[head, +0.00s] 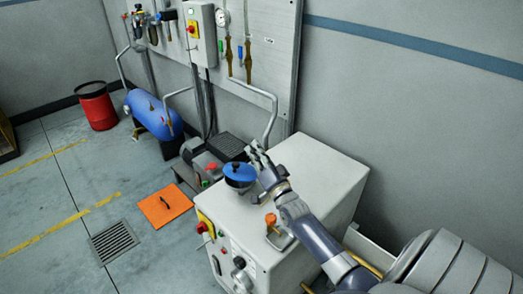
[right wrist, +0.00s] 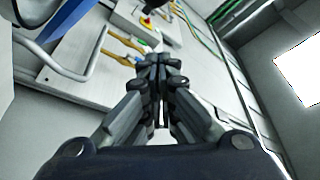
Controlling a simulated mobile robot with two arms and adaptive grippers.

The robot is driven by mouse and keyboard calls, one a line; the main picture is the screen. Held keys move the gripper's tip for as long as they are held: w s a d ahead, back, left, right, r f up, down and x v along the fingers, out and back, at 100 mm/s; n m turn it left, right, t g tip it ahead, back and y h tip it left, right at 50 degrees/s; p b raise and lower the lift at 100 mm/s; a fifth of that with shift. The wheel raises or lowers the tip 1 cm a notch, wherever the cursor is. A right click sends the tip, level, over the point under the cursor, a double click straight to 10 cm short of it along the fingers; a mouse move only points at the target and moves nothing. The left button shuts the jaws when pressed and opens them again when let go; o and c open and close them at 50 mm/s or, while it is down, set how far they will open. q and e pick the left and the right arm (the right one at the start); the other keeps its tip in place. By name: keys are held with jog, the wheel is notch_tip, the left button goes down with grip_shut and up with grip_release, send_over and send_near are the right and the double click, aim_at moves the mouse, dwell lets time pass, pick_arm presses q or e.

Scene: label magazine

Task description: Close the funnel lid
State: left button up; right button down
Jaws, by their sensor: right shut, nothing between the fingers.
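The blue funnel lid (head: 240,171), with a small knob, lies roughly level over the grey funnel (head: 238,185) on top of the white machine cabinet. I cannot tell from here whether the lid is fully seated. My right gripper (head: 257,152) is just right of and behind the lid, above the cabinet top, and its fingers are shut and empty. The shut fingertips also show in the right wrist view (right wrist: 160,66). Contact between gripper and lid cannot be made out. My left gripper is not in view.
The white cabinet (head: 315,170) has an orange-handled part (head: 271,220) near my right forearm. A bent grey pipe (head: 272,110) rises behind the gripper. A wall panel with gauges (head: 262,70) stands behind. The cabinet's right top is clear.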

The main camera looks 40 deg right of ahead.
aim_at(244, 175)
jog(key=a+n, duration=0.1)
jog(key=a+f+n+y+b, duration=0.1)
jog(key=n, duration=0.1)
jog(key=shift+s+a+n+t, duration=0.1)
jog(key=shift+a+n+t, duration=0.1)
jog(key=shift+n+t, duration=0.15)
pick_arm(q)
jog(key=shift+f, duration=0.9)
pick_arm(e)
jog(key=shift+s+a+f, duration=0.1)
jog(key=shift+a+f, duration=0.25)
jog(key=shift+a, duration=0.25)
jog(key=shift+a+f, duration=0.35)
jog(key=shift+a, duration=0.25)
jog(key=shift+r+p, duration=0.35)
jog(key=shift+r, duration=0.25)
notch_tip(244, 175, up, 3)
jog(key=shift+f+p, duration=0.1)
jog(key=shift+p, duration=0.95)
pick_arm(q)
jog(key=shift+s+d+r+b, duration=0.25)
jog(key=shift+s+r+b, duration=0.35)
jog(key=shift+b, duration=0.4)
pick_arm(e)
jog(key=d+f+v, duration=0.1)
jog(key=v, duration=0.9)
jog(key=shift+d, duration=0.5)
